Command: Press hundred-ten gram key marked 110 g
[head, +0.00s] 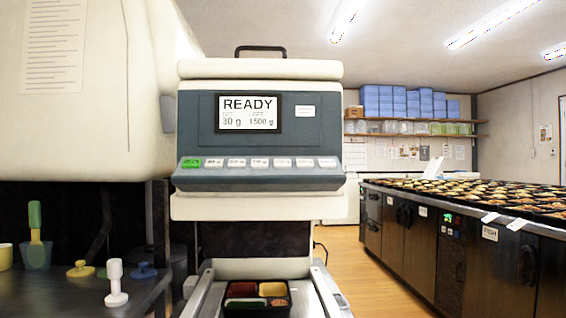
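The machine's control panel (343,121) faces me, with a lit display (248,114) reading READY, a set value of 30 g and what looks like a last value of 1,500 g. Below it runs a sloped row of several small keys (259,163). The leftmost key (190,163) is green; the others are white. The key labels are too small to read, so I cannot tell which one is marked 110 g. Neither of my grippers is in view, and nothing covers the keys.
A black bento tray (256,301) with red, yellow and green parts sits below the panel between metal rails. A dark shelf at left holds a green-handled tool (36,225) in a cup and a white knob-like piece (116,283). A counter with many filled trays stands at right.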

